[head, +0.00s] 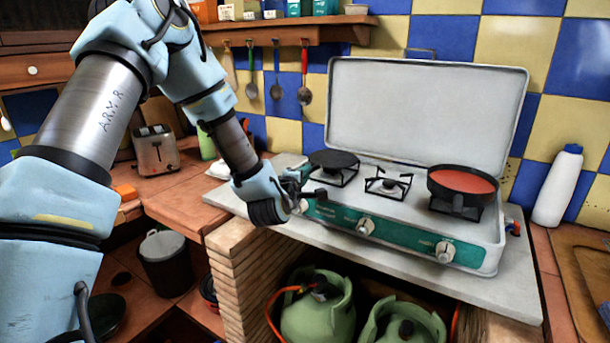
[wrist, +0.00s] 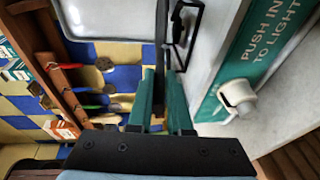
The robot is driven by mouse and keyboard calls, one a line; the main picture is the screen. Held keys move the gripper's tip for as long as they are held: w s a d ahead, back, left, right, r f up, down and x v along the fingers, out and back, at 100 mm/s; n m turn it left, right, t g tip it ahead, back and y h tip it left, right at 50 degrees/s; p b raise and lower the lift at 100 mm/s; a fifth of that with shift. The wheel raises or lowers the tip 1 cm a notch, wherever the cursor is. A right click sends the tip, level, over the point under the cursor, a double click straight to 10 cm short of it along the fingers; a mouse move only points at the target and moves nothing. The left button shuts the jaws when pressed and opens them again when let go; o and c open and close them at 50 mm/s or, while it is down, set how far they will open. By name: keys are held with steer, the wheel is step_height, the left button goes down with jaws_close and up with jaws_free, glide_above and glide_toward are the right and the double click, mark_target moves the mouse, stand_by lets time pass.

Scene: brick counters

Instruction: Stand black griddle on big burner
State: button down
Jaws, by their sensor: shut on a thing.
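The black griddle (head: 334,159) is a flat round dark plate at the left burner (head: 335,176) of the white camping stove (head: 400,208). I cannot tell whether it rests on that burner's grate or hovers just above it. My gripper (head: 302,190) is at the stove's front left edge, shut on the griddle. In the wrist view the green fingers (wrist: 160,100) close on a dark narrow strip, the griddle seen nearly edge-on. The middle burner (head: 388,184) is bare. A red-lined pan (head: 462,184) covers the right burner.
The stove's raised lid (head: 425,112) stands behind the burners. Knobs (head: 365,226) line the green front panel. A white bottle (head: 558,187) stands right of the stove. A toaster (head: 156,150) is on the left counter. Utensils (head: 304,90) hang from the shelf, and green gas bottles (head: 318,312) stand below.

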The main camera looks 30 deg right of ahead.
steer(key=shift+f+b, duration=0.5)
steer(key=shift+b, duration=0.05)
steer(key=c, duration=0.8)
jaws_free()
steer(key=shift+c, duration=0.2)
steer(key=shift+r, duration=0.1)
